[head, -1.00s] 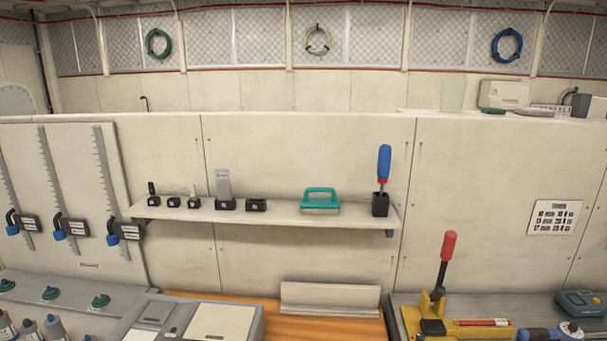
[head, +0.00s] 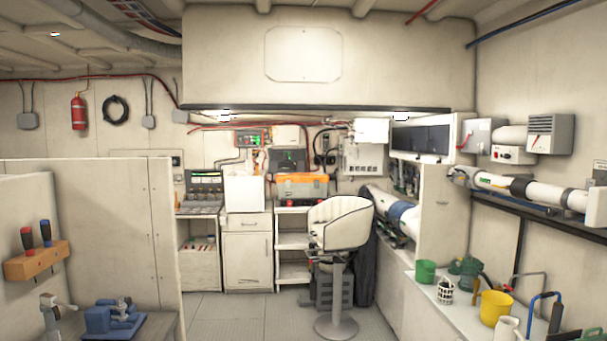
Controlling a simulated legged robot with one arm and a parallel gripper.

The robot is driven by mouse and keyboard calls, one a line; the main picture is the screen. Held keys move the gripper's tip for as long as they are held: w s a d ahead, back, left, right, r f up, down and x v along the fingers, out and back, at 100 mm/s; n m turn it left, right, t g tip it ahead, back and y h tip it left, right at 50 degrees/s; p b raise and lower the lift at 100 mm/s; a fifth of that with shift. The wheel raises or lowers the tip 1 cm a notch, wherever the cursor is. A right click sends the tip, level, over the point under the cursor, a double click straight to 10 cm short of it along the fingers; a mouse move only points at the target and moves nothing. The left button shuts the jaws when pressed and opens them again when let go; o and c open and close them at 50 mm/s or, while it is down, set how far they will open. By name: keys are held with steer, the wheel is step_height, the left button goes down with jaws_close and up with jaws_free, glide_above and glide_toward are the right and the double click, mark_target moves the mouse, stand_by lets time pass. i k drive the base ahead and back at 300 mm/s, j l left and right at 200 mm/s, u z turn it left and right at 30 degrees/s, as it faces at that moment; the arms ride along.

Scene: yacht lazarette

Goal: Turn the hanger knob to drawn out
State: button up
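I cannot make out a hanger knob in the head view. My gripper is not in view, so its state and what it may hold are hidden. Wall equipment is small at this distance, including a grey vented box (head: 549,133) at the right and a control panel (head: 203,187) with a green display at the back left. I cannot tell whether any knob sits on them.
A white swivel chair (head: 341,222) stands on the open grey floor (head: 230,315). A partition (head: 110,225) and a bench with a blue vise (head: 110,320) are at the left. A counter with a yellow bucket (head: 495,306) and green pots lines the right.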

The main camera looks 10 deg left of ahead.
mark_target(550, 214)
steer(key=i+z, duration=0.2)
steer(key=z, duration=0.15)
steer(key=i+z, duration=0.2)
steer(key=z, duration=0.2)
steer(key=i+z, duration=0.2)
steer(key=z, duration=0.15)
steer(key=i+j+z, duration=0.35)
steer(key=i+j, duration=0.8)
steer(key=i, duration=0.15)
